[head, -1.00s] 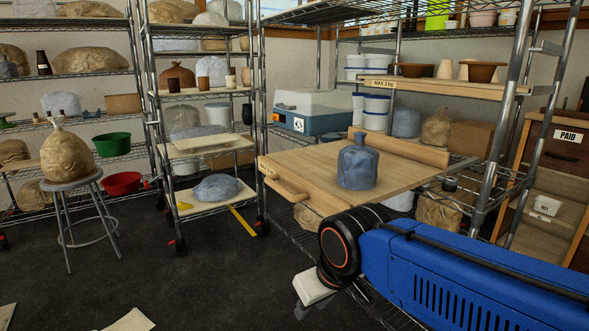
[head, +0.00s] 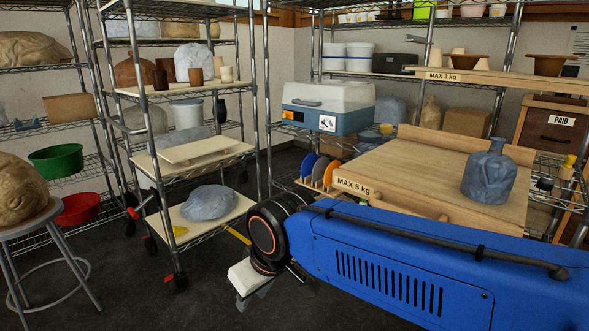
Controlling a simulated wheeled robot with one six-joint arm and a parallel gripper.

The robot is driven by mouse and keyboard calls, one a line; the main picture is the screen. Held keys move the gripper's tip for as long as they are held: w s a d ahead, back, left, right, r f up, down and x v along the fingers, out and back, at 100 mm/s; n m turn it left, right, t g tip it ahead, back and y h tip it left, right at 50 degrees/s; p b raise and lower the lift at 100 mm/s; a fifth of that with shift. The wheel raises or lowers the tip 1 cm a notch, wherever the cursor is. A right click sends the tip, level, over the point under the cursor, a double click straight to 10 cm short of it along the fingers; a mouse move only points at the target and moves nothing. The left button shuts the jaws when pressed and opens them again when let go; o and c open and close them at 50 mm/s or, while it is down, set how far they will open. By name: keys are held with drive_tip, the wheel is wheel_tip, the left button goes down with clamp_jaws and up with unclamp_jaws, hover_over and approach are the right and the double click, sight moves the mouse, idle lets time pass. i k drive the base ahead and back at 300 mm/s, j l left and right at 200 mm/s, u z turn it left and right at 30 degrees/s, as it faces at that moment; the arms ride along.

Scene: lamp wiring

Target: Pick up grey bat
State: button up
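Several round flat discs, which look like bats, stand on edge in a row beside the wooden work board's left end. My gripper (head: 250,300) hangs low over the dark floor, left of my blue arm and well below and left of the discs. Its fingers are small and partly hidden behind its pale body, so their opening does not show. I see nothing held in it.
A blue-grey jug (head: 489,176) stands on the wooden board (head: 400,160) marked MAX 5 kg. A blue-and-white kiln-like box (head: 328,108) is behind the discs. A wheeled rack (head: 190,150) stands left, with a stool (head: 30,222) at far left. Dark floor is open between them.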

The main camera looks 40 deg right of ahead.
sight(319, 167)
drive_tip(key=i+j+z, duration=0.35)
drive_tip(key=i+j, duration=0.15)
drive_tip(key=i+j+z, duration=0.3)
drive_tip(key=i+j, duration=0.15)
drive_tip(key=j, duration=0.2)
drive_tip(key=z, duration=1.3)
